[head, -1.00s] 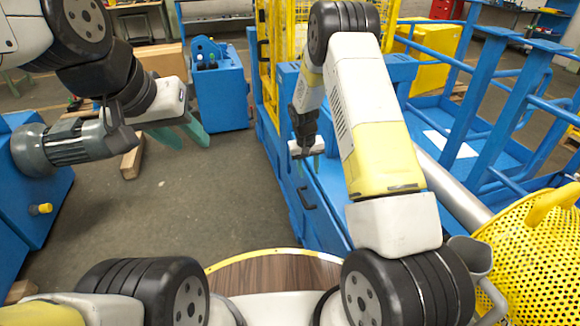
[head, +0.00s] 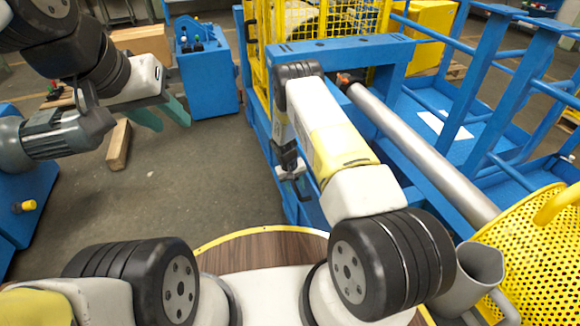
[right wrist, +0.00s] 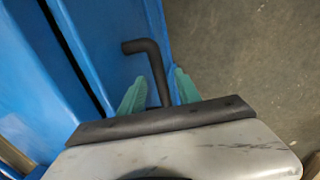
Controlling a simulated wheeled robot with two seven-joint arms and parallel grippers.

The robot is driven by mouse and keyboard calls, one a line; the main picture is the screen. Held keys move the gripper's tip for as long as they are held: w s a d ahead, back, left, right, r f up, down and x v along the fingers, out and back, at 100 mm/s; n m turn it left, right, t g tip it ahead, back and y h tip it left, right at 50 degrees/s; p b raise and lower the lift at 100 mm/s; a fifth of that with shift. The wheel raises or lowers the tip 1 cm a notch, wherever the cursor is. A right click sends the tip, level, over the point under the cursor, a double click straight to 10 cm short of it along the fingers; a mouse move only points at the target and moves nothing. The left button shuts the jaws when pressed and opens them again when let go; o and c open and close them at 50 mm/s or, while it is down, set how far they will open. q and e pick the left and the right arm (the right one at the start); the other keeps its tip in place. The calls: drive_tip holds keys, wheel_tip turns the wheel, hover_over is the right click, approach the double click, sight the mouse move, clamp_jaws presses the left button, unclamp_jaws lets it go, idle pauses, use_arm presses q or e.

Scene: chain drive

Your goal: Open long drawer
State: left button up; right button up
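The long drawer is part of the blue machine frame (head: 265,130); its blue front (right wrist: 108,35) fills the left of the right wrist view. A dark bent handle (right wrist: 149,60) stands on that front. My right gripper (right wrist: 160,90) is open, with its green fingers on either side of the handle. The handle's lower end is hidden behind the gripper body. In the head view my right gripper (head: 302,187) is low beside the blue frame, and the handle is hard to make out there. My left gripper (head: 168,112) is open and empty, over the floor at the left.
A long grey roller (head: 420,145) and blue railings (head: 480,75) lie to the right. A yellow perforated guard (head: 535,260) is at the lower right. Grey floor (head: 200,190) beside the frame is clear.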

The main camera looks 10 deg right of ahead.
drive_tip(key=shift+f, duration=0.35)
drive_tip(key=shift+d, duration=0.1)
clamp_jaws()
idle(1.1)
